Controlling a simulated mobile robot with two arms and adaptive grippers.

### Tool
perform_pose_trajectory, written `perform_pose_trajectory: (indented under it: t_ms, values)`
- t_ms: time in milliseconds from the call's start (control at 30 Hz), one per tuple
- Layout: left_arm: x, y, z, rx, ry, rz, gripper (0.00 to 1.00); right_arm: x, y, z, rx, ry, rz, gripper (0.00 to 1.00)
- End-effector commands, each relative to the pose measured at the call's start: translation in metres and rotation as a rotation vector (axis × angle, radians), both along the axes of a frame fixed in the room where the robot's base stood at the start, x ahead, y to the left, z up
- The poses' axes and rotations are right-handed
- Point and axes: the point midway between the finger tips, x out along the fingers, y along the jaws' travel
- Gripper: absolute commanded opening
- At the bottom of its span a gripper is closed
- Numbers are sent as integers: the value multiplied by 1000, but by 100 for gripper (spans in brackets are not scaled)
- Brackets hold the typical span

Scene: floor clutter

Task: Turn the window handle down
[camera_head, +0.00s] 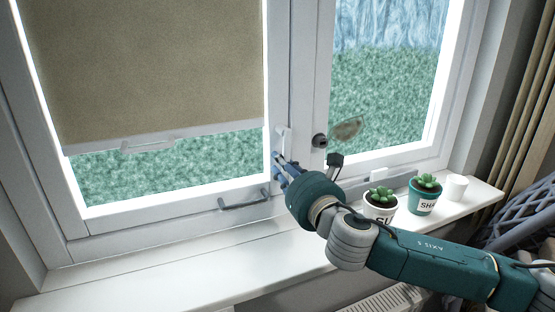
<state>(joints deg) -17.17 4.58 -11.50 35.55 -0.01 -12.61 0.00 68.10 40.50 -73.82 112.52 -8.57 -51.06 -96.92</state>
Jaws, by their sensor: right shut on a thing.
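The white window handle (283,135) is on the upright frame post between the two panes. Its upper part shows, and its lower part is hidden behind my right gripper's fingers. My right gripper (278,159) has come in from the lower right and is shut on the handle's lower part. My left gripper is not in view.
A grey bar (244,201) sits on the lower frame left of my right gripper. A beige blind (150,65) covers the left pane's upper part.

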Motion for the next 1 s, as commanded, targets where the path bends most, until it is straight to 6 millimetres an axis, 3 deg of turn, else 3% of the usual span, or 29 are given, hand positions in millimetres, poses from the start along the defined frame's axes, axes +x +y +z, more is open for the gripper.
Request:
perform_pose_trajectory:
  t_ms: [667, 700, 800, 1000]
  values:
    - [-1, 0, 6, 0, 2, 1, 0, 1, -5, -6, -68, -13, 0, 0]
    - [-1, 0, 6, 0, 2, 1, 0, 1, -5, -6, -68, -13, 0, 25]
    - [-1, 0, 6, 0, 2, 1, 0, 1, -5, -5, -67, -13, -1, 42]
    - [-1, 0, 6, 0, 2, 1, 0, 2, -5, -3, -64, -17, -1, 42]
